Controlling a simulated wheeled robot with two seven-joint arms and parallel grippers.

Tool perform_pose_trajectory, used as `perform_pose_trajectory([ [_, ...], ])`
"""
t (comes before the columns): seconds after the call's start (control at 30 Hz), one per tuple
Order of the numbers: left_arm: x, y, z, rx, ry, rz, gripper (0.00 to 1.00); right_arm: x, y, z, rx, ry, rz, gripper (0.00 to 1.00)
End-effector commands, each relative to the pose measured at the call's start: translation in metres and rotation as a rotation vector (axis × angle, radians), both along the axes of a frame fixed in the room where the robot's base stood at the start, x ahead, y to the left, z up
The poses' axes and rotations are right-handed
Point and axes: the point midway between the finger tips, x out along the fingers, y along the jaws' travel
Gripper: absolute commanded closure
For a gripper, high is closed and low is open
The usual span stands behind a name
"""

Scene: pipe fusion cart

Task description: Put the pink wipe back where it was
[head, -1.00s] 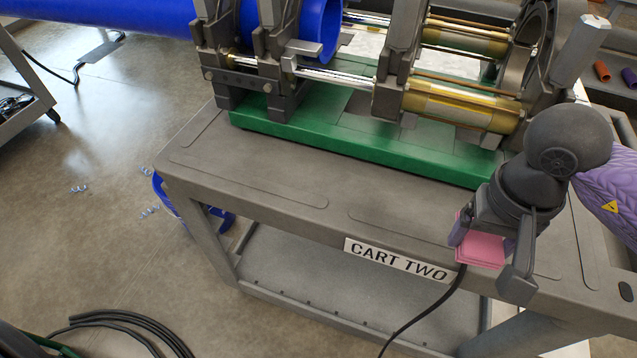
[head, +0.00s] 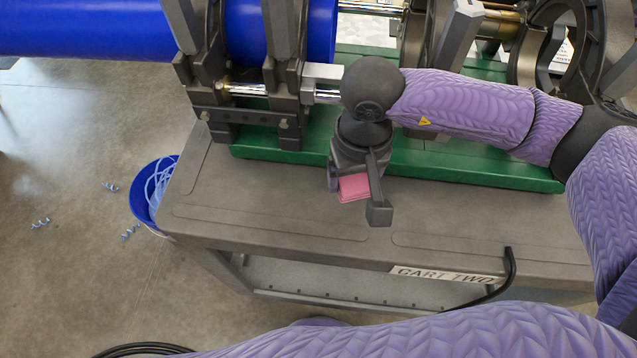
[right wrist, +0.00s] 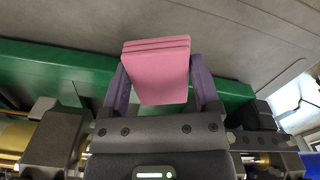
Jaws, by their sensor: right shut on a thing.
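The pink wipe (head: 354,187) is a folded, layered square pad. My right gripper (head: 356,190) is shut on it and holds it over the cart top (head: 290,205), just in front of the green base. In the right wrist view the wipe (right wrist: 158,72) sits between the two purple fingers of my right gripper (right wrist: 160,85), its layered edge facing outward. Whether the wipe touches the cart top is not clear. My left gripper is not in view; a purple arm of mine crosses the bottom of the head view.
The green base (head: 430,168) carries the grey clamps (head: 287,75) and a blue pipe (head: 90,28) behind the gripper. A blue bucket (head: 146,205) stands on the floor left of the cart, with blue shavings nearby. The cart top's front left is clear.

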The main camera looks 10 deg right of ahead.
Motion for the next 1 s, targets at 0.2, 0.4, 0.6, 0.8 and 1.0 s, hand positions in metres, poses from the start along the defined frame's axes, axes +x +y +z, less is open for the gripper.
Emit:
perform_pose_trajectory([
  [0.2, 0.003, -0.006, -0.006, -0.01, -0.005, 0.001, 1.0, -0.003, 0.004, -0.049, -0.001, 0.004, 0.013, 0.76],
  [0.4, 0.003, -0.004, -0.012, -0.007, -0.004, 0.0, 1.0, -0.003, 0.004, -0.08, -0.001, 0.003, 0.014, 0.76],
  [0.6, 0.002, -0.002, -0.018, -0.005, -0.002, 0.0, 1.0, -0.003, 0.004, -0.106, -0.001, 0.0, 0.014, 0.76],
  [0.8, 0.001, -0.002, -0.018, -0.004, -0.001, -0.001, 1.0, -0.003, 0.004, -0.105, -0.001, -0.001, 0.014, 0.76],
  [1.0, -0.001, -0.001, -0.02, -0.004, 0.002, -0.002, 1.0, -0.003, 0.004, -0.106, -0.001, -0.001, 0.014, 0.0],
])
